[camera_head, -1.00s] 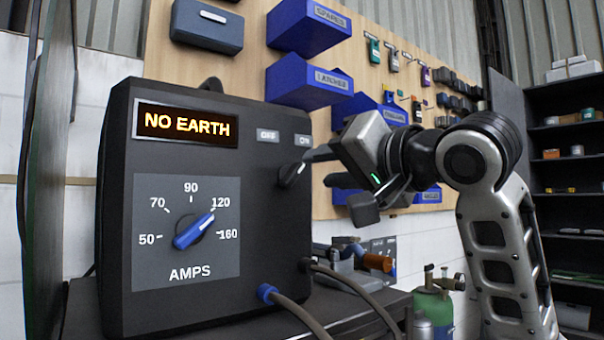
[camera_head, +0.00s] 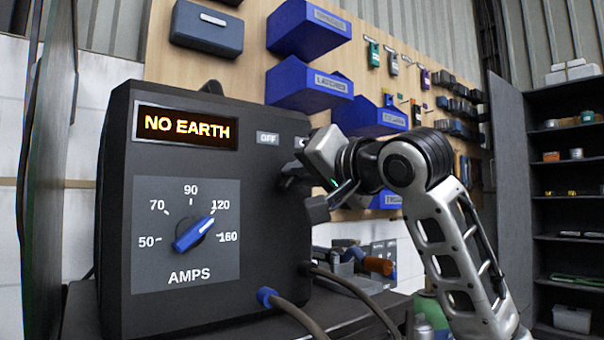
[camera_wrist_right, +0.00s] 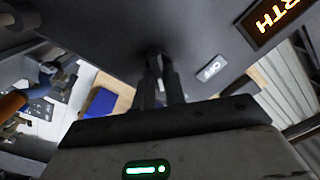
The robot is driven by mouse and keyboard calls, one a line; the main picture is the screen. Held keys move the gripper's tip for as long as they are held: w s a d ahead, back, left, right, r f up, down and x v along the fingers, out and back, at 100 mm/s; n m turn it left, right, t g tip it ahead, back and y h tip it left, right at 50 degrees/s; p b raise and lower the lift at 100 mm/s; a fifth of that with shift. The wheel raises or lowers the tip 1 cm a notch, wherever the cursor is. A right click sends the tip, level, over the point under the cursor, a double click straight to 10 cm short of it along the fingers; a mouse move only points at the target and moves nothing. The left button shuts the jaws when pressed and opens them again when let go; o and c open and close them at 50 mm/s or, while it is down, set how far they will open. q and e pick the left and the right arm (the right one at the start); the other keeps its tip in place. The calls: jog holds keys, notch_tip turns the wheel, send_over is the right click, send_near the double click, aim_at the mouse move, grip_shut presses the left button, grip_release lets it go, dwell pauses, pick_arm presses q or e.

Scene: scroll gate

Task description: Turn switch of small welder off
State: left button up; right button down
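The small welder (camera_head: 205,285) is a dark box with a lit "NO EARTH" display and a blue amps knob (camera_head: 195,232) pointing near 120. The OFF label (camera_head: 267,138) is clear; the ON label is mostly covered by my right gripper (camera_head: 291,178). The gripper is at the black switch on the welder's right front. In the right wrist view, its two dark fingers (camera_wrist_right: 160,88) are close together at the switch (camera_wrist_right: 153,52), with a narrow light strip between them. Whether they press on the switch is unclear. The switch's direction is hidden. My left gripper is not in view.
Cables (camera_head: 300,312) leave the welder's lower front. A pegboard (camera_head: 250,75) with blue bins stands behind. A green bottle (camera_head: 428,308) stands under my right arm. Dark shelves (camera_head: 565,200) are at the right. The space in front of the amps dial is clear.

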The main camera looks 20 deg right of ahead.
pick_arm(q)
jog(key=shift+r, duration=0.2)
pick_arm(e)
jog(key=shift+r, duration=0.1)
pick_arm(q)
jog(key=shift+p, duration=0.5)
pick_arm(e)
jog(key=shift+n, duration=0.4)
pick_arm(q)
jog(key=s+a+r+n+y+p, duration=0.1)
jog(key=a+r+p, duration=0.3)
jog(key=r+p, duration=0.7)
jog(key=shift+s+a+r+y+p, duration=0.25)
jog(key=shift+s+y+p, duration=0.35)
jog(key=shift+p, duration=1.9)
pick_arm(e)
jog(key=shift+s+a+n, duration=0.1)
jog(key=shift+a+n, duration=0.05)
jog(key=shift+n, duration=2.35)
jog(key=shift+s+a+n, duration=0.1)
jog(key=shift+a+n, duration=0.1)
jog(key=shift+n, duration=2.3)
jog(key=shift+a+n, duration=0.15)
jog(key=shift+n, duration=2.35)
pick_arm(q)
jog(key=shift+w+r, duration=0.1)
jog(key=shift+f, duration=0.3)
